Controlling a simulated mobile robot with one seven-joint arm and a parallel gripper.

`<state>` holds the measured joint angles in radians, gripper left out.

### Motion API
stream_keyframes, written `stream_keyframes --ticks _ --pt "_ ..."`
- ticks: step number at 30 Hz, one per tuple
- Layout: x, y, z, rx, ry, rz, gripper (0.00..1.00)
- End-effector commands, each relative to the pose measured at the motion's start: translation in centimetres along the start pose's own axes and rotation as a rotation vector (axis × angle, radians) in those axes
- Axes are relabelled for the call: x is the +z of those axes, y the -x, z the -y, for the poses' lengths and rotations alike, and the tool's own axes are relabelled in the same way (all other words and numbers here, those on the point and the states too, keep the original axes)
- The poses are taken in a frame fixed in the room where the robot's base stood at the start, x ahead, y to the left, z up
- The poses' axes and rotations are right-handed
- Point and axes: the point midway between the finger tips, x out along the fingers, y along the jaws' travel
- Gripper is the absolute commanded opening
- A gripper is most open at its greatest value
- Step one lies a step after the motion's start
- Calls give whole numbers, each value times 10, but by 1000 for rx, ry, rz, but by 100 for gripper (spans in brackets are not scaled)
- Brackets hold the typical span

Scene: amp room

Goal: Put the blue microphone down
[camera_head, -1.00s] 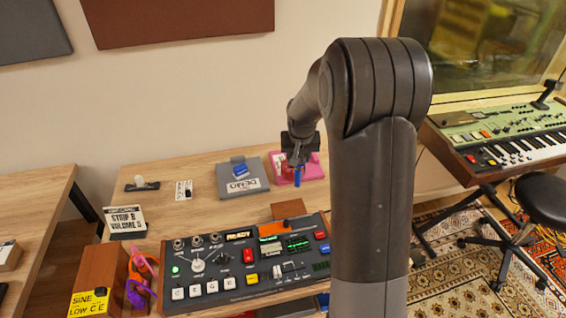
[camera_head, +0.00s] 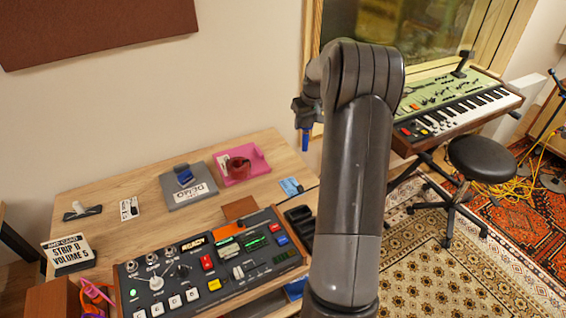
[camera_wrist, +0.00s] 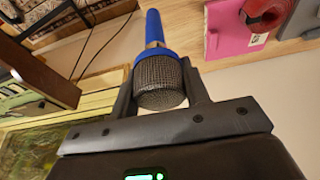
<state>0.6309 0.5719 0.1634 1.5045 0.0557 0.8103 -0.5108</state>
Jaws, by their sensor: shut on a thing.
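The blue microphone (camera_wrist: 155,40) has a blue handle and a dark mesh head. In the wrist view its head sits between the two fingers of my gripper (camera_wrist: 160,82), which are shut on it. In the head view my gripper (camera_head: 304,108) is raised in front of the wall beside the window, and the blue microphone (camera_head: 305,140) hangs below it, handle down. It is clear of the desk (camera_head: 120,185), up and to the right of the pink tray. My arm covers part of the scene to the right of the gripper.
A pink tray (camera_head: 259,160) holds a dark red round thing (camera_head: 240,169). Beside it a grey "DEMO" pad (camera_head: 170,188) bears a small blue object (camera_head: 183,175). A control box (camera_head: 150,272) fills the desk's front. Bare wood lies right of the pink tray. A keyboard (camera_head: 460,110) and stool (camera_head: 482,160) stand right.

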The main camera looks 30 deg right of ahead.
Motion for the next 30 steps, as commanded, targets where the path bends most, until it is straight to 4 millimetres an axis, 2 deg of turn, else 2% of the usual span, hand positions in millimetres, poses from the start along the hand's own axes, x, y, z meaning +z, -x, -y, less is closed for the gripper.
stream_keyframes --ticks 1,3,7,11,21,24,30 --pt "0 0 -13 -2 3 -4 0" --pt "0 0 -24 -7 13 -6 0" --pt "-3 -3 -31 -12 26 -10 0" --pt "-14 -20 -18 -15 29 -9 0" --pt "-55 -79 30 -12 27 -9 0" --pt "-62 -88 38 -11 27 -10 0" --pt "-64 -98 41 -11 24 -8 0"
